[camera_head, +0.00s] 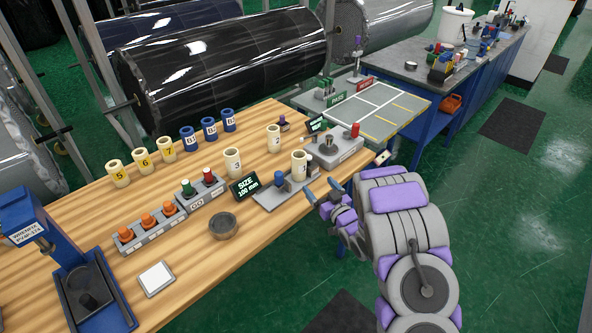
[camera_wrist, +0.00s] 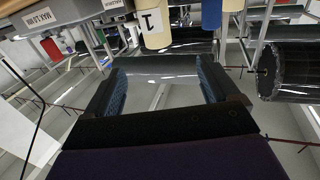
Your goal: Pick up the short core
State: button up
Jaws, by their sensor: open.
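Several cream cores stand on the wooden bench: one marked 3 (camera_head: 233,162), one behind the size sign (camera_head: 273,138), one at the grey gauge plate (camera_head: 299,164), and a row marked 5 (camera_head: 118,174), 6 (camera_head: 143,160) and 7 (camera_head: 167,149). Blue cores (camera_head: 209,129) stand beside that row. I cannot tell which core is the short one. My gripper (camera_head: 323,189) is open and empty at the bench's right edge, just right of the gauge plate. In the wrist view, a cream core marked 1 (camera_wrist: 153,22) is at the top, beyond the open jaws (camera_wrist: 158,85).
A size sign reading 100 mm (camera_head: 245,186), a button box (camera_head: 201,189), orange knobs (camera_head: 148,220) and a round dish (camera_head: 223,226) sit on the bench. A grey block with a red knob (camera_head: 334,148) stands near my gripper. Large black rolls (camera_head: 225,75) lie behind.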

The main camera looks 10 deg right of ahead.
aim_at(303, 161)
jog(key=b+x, duration=0.2)
jog(key=x, duration=0.8)
jog(key=shift+w, duration=0.1)
jog(key=shift+d+r+b+x, duration=0.15)
jog(key=shift+b+x, duration=0.4)
jog(key=shift+x, duration=1.05)
jog(key=shift+d+r+b+x, duration=0.15)
jog(key=shift+b+x, duration=0.35)
jog(key=shift+x, duration=1.15)
jog(key=shift+a+r, duration=0.1)
jog(key=shift+c, duration=0.2)
jog(key=c, duration=1.1)
